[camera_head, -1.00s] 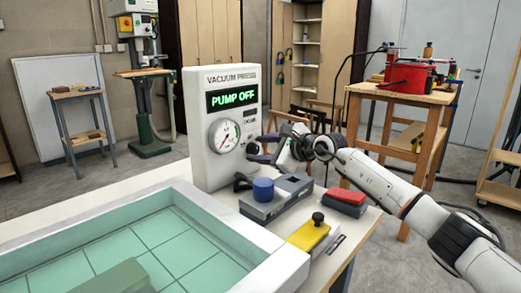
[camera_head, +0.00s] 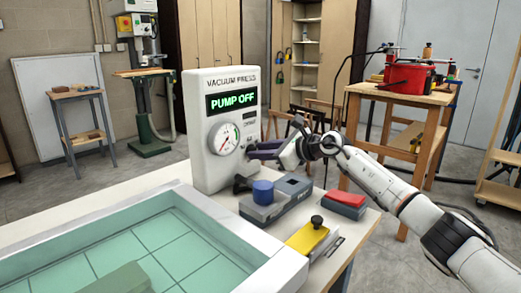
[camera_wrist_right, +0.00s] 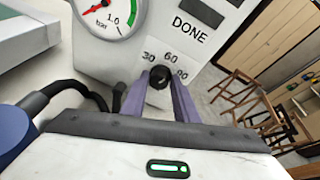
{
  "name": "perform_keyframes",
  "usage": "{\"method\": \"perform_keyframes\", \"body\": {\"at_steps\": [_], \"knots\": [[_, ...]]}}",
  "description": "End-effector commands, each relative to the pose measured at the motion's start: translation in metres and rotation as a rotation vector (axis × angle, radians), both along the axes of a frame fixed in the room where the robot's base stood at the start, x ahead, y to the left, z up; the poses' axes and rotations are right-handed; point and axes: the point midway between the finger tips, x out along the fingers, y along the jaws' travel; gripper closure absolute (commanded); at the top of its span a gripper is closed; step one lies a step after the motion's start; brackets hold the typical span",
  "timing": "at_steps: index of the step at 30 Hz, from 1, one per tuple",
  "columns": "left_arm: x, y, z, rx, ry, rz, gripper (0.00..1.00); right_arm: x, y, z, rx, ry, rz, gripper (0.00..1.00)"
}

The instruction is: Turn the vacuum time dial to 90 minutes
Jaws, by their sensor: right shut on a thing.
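The vacuum press (camera_head: 196,128) is a white upright box with a round gauge and a display reading "PUMP OFF". In the right wrist view, the vacuum time dial (camera_wrist_right: 160,74) is a small black knob on a white plate marked 30, 60 and 90. My right gripper (camera_head: 253,147) reaches the press's right side from the right. In the wrist view its two purple-grey fingers (camera_wrist_right: 160,88) are shut on the dial, one on each side. I cannot clearly tell which number the dial points to. My left gripper is not in view.
A grey pump unit with a blue cap (camera_head: 263,191) sits before the press. A white-framed tray with a green bed (camera_head: 285,269) fills the front left.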

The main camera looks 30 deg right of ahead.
Motion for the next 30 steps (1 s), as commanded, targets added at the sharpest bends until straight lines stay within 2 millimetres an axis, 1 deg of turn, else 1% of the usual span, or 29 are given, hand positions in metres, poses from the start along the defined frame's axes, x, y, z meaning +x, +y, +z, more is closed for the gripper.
{"method": "perform_keyframes", "body": {"at_steps": [6,15,21,30], "knots": [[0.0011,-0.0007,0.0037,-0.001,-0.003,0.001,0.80,0.0010,-0.0019,-0.0001,0.198,0.069,0.000,0.95],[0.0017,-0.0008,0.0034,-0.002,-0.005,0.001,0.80,0.0018,-0.0040,-0.0023,0.438,0.153,0.000,0.95],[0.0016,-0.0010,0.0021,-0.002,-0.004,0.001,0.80,0.0022,-0.0043,-0.0027,0.554,0.193,0.001,0.95],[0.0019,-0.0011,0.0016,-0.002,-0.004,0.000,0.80,0.0021,-0.0051,-0.0032,0.641,0.224,0.002,0.95]]}}
